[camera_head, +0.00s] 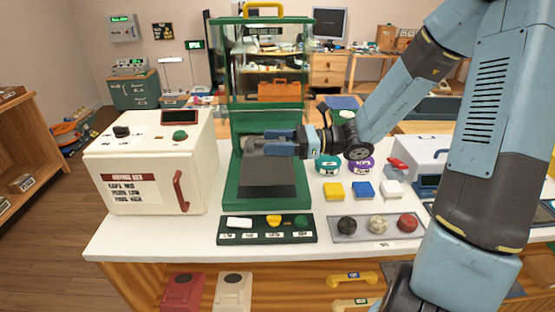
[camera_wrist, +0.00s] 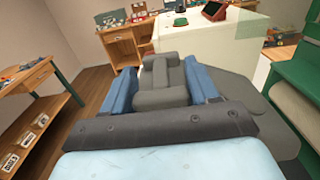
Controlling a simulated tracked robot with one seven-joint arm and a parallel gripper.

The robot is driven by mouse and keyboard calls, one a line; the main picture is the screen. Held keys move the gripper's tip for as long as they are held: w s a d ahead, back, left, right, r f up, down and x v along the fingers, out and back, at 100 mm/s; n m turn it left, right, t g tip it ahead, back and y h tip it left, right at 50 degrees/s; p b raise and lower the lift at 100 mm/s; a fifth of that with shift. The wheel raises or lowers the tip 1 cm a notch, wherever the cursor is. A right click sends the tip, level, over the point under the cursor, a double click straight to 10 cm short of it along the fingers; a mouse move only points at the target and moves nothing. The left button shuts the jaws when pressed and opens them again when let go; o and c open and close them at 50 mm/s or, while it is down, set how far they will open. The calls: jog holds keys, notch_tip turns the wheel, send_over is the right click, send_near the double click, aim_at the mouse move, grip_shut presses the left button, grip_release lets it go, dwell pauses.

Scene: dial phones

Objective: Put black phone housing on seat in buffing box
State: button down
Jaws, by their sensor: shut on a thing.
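The black phone housing (camera_head: 268,178), dark grey with a sloped front, is at the green stand in the middle of the counter. My gripper (camera_head: 272,142) is shut on its upper part, with blue fingers on either side. I cannot tell whether the housing rests on the green base or hangs just above it. In the wrist view the housing's cradle top (camera_wrist: 160,85) sits between my fingers (camera_wrist: 162,92). The white buffing box (camera_head: 150,160) stands left of the housing. Its labelled front with a red handle (camera_head: 181,190) looks closed. The seat is hidden.
A tall green glass-sided frame (camera_head: 237,80) rises behind the housing. A green tray (camera_head: 265,238) with coloured parts and a grey tray (camera_head: 375,238) with round pieces lie at the counter's front. Coloured blocks (camera_head: 362,189) and rolls (camera_head: 328,166) stand to the right.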

jog(key=w+f, duration=0.7)
jog(key=shift+a, duration=0.15)
jog(key=shift+f, duration=1.45)
jog(key=shift+c, duration=1.4)
grip_release()
